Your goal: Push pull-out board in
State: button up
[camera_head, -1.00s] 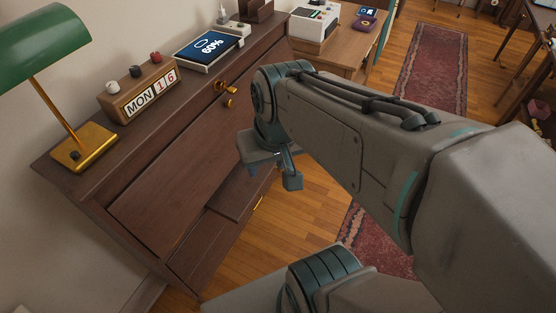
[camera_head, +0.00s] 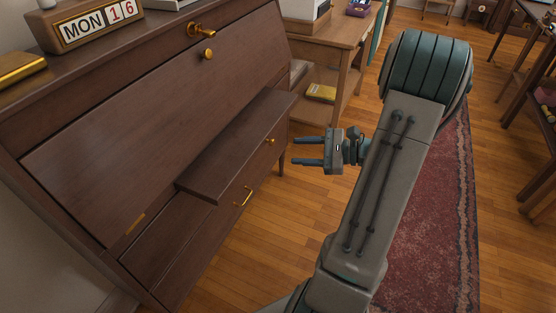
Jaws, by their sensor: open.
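The pull-out board (camera_head: 240,146) is a dark brown wooden slab. It sticks out from the front of the dark wooden desk (camera_head: 120,130), below the slanted front panel. A small brass knob (camera_head: 270,141) shows at its front side. My gripper (camera_head: 297,150) is open and empty, to the right of the board. Its two dark fingers point left toward the board's front, one above the other in the picture. A gap shows between the fingertips and the board, with floor visible around them.
A calendar block (camera_head: 88,22) stands on the desk top. A lighter wooden table (camera_head: 335,40) stands behind. Wooden floor and a red rug (camera_head: 430,220) lie to the right.

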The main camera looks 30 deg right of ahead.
aim_at(274, 142)
jog(key=d+f+m+t+h+b, duration=0.1)
jog(key=d+f+m+t+b, duration=0.1)
jog(key=d+f+m+t, duration=0.35)
jog(key=shift+n+g, duration=0.65)
jog(key=shift+n, duration=0.2)
jog(key=x, duration=0.4)
jog(key=b+x, duration=0.1)
jog(key=x, duration=0.3)
jog(key=d+b+x, duration=0.1)
jog(key=x, duration=0.3)
jog(key=shift+w+a+f, duration=0.2)
jog(key=shift+w+a, duration=0.1)
jog(key=shift+w, duration=0.35)
grip_shut()
